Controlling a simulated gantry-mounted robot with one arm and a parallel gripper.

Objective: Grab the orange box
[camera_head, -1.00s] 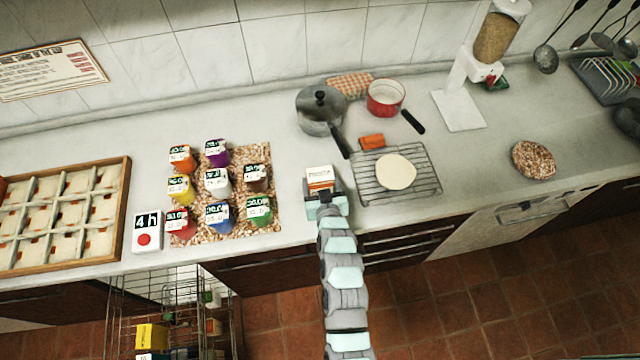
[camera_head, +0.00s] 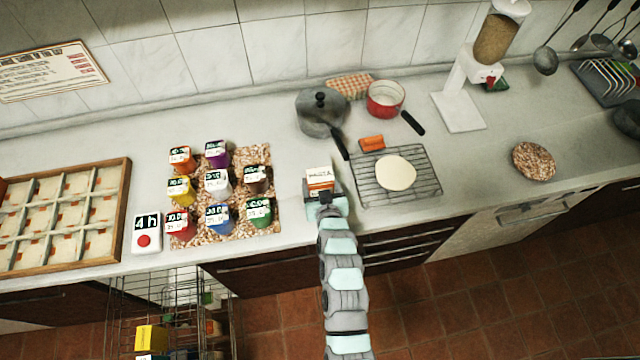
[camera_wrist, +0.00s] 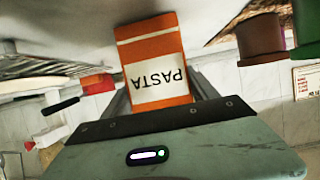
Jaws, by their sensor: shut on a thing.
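The orange box (camera_head: 318,184), with a white band lettered PASTA, is at the front of the counter, left of the wire rack. In the wrist view the orange box (camera_wrist: 156,62) fills the space between the jaws, its lettering upside down. My gripper (camera_head: 325,197) is at the near side of the box and shut on it. In the wrist view my gripper (camera_wrist: 160,98) has a jaw along each side of the box. Whether the box touches the counter cannot be told.
A wire rack (camera_head: 427,189) with a pale round disc (camera_head: 396,173) stands right of the box. A grey pot (camera_head: 320,112) and red pan (camera_head: 386,98) are behind. Several coloured cups (camera_head: 217,215) on a speckled mat (camera_head: 262,154) stand left. A white 4h timer (camera_head: 146,234) is farther left.

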